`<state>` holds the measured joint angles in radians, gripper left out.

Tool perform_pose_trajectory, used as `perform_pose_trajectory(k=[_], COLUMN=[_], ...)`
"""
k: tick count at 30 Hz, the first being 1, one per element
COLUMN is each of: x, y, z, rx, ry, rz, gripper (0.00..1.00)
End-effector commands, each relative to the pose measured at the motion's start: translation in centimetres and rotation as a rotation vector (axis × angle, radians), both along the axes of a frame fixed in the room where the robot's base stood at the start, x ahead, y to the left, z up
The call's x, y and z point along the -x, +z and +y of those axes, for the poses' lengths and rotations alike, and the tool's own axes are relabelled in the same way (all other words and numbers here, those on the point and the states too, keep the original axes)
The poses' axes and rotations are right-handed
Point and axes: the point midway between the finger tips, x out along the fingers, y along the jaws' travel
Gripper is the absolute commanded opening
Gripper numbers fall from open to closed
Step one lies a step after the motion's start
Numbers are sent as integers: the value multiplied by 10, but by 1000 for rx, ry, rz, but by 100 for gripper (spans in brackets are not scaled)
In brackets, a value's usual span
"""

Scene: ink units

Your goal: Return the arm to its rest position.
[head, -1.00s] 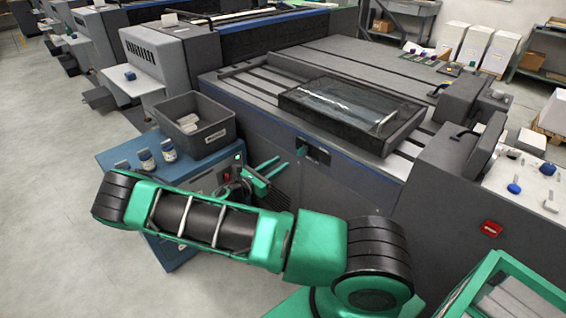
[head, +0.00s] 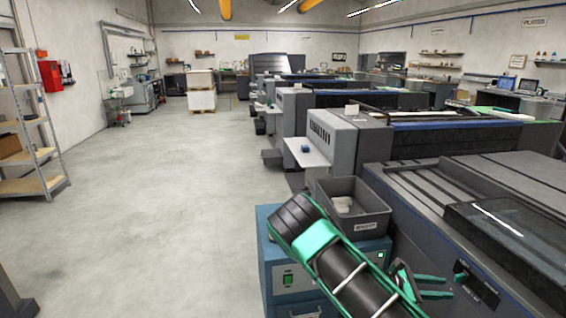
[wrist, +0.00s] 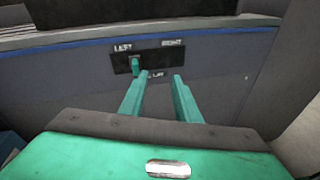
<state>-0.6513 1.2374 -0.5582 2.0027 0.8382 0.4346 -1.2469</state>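My green and black arm reaches in from the bottom right of the head view. My gripper (head: 447,286) points right, towards the side of the near press. In the wrist view its two green fingers (wrist: 161,74) stand apart with nothing between them, so it is open and empty. Ahead of them is a black switch panel (wrist: 164,57) labelled left and right, with a small green lever (wrist: 135,66) near its left end. The panel also shows in the head view (head: 484,292). The left fingertip appears close to the lever; I cannot tell whether they touch.
A blue cabinet (head: 268,262) stands beneath my arm, with a grey bin (head: 372,225) of pale items on it. The near press (head: 430,215) fills the right side. A metal shelf (head: 42,120) stands at the left. The grey floor (head: 165,200) between is clear.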

Motion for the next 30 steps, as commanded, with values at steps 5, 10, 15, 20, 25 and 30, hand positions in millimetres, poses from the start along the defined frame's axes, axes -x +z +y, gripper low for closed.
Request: perform_pose_trajectory(k=[5, 10, 15, 20, 25, 30], x=[31, 60, 88, 113, 139, 165], y=[19, 36, 54, 74, 96, 120], z=[-11, -15, -14, -9, -2, 8], rx=[-141, -257, -362, -451, -538, -615], ry=[-175, -334, -492, -637, -785, -929], rz=[-148, -281, -412, -528, -647, -762], gripper=[30, 30, 30, 30, 30, 30])
